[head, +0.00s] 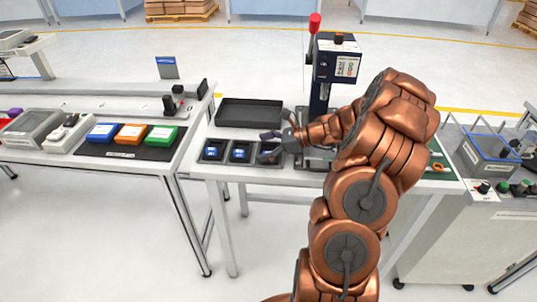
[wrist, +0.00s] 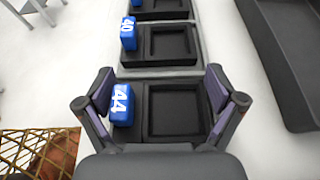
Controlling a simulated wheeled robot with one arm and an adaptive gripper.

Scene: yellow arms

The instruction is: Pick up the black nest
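Several black nests stand in a row, each a square tray with a recess and a blue numbered block on one side. In the wrist view, the nearest black nest (wrist: 178,108), with a blue "44" block (wrist: 122,105), lies between the fingers of my gripper (wrist: 160,82). My gripper is open, one finger on each side of this nest; I cannot tell whether they touch it. A second nest marked "40" (wrist: 172,42) lies beyond it. In the head view, my gripper (head: 270,144) partly covers the rightmost nest (head: 268,157); two others (head: 213,151) (head: 241,152) sit to its left.
A larger black tray (head: 248,113) lies behind the nests, close by. A press with a red-topped lever (head: 336,65) stands right of it. The white table's (head: 205,169) left edge is near a second bench with blue, orange and green bins (head: 131,134).

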